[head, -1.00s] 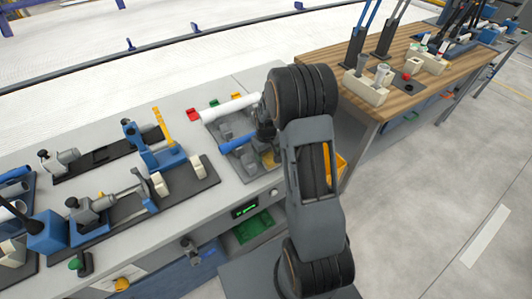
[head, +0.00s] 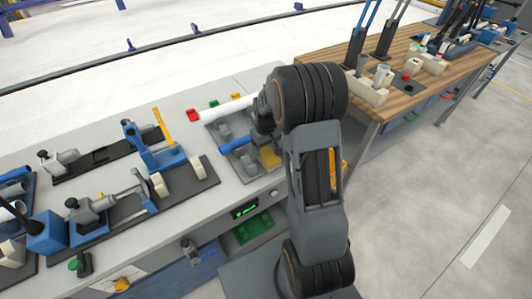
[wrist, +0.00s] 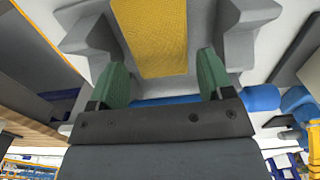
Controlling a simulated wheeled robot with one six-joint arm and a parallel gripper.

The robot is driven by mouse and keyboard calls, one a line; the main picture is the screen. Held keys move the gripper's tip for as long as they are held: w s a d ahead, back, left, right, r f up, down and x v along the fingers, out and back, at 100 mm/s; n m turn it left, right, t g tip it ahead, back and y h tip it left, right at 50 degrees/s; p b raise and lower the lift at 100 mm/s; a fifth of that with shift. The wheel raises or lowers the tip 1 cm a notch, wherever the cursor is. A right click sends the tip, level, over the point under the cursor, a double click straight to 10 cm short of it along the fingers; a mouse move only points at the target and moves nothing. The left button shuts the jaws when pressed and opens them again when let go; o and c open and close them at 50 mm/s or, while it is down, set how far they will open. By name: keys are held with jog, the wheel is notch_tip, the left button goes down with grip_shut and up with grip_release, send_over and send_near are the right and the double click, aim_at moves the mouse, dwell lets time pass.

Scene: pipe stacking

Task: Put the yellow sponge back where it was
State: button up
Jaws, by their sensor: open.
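The yellow sponge (head: 269,157) lies at the near right part of the grey pipe tray on the workbench. In the wrist view the sponge (wrist: 152,38) sits between grey raised supports (wrist: 237,38), just beyond the fingertips. My gripper (wrist: 162,75) is open, with a green finger to each side of the sponge's near end and nothing visibly held between them. Whether the fingers touch the sponge I cannot tell. In the head view my arm hides part of the tray and the fingertips are not clear.
A blue pipe (head: 238,144) and a white pipe (head: 230,107) with a red end (head: 193,114) lie on the tray. Blue clamp fixtures (head: 163,157) stand on the bench to the left. A wooden table (head: 425,85) with fixtures stands to the right.

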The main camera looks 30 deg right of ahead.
aim_at(266, 153)
jog(key=s+a+r+t, duration=0.1)
jog(key=s+a+r, duration=0.2)
jog(key=r, duration=0.4)
jog(key=s+a+r+t, duration=0.15)
jog(key=s+r, duration=0.25)
jog(key=r, duration=0.4)
jog(key=s+a+r+m+t, duration=0.1)
jog(key=s+a, duration=0.4)
jog(key=s, duration=0.5)
jog(key=shift+s+r, duration=0.25)
